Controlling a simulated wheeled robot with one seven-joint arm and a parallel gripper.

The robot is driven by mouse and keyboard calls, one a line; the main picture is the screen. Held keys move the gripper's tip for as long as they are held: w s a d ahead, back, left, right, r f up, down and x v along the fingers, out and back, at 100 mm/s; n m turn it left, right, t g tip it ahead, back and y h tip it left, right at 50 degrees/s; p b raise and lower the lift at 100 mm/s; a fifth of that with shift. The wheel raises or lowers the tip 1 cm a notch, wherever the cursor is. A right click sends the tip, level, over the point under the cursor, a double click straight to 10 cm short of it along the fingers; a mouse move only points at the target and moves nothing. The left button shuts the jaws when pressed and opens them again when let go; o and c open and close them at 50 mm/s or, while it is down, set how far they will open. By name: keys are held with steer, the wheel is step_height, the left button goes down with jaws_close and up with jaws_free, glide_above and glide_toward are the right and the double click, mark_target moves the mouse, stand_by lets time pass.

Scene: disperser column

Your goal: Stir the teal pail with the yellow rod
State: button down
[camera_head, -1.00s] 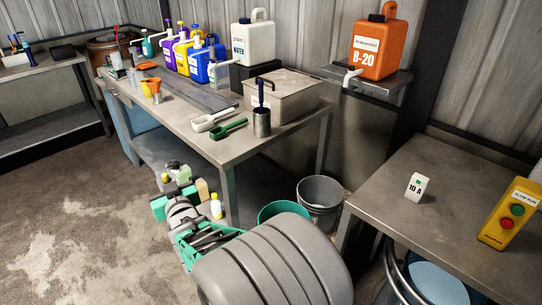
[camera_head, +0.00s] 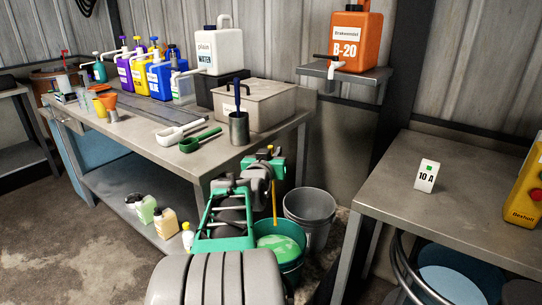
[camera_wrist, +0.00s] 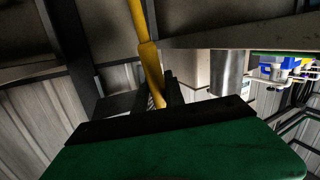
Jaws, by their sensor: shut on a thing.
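The teal pail (camera_head: 294,270) stands on the floor beside the workbench, with pale green contents showing inside. My gripper (camera_head: 271,153) is above the pail in the head view, partly hidden by my own arm. It is shut on the yellow rod (camera_head: 274,204), which hangs nearly upright with its lower part over or in the pail's opening. I cannot tell how deep the tip sits. In the wrist view, the yellow rod (camera_wrist: 150,70) runs up from between my gripper's dark fingers (camera_wrist: 163,95).
A grey bucket (camera_head: 312,218) stands close right of the pail. The workbench (camera_head: 165,165) holds scoops, a metal cup (camera_head: 239,130) and several jugs. A second table (camera_head: 450,215) is at the right. Small bottles (camera_head: 165,222) are on the lower shelf.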

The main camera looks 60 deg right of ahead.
step_height(320, 180, down, 20)
steer(key=b, duration=1.6)
steer(key=shift+s+a, duration=0.15)
steer(key=shift+a, duration=0.2)
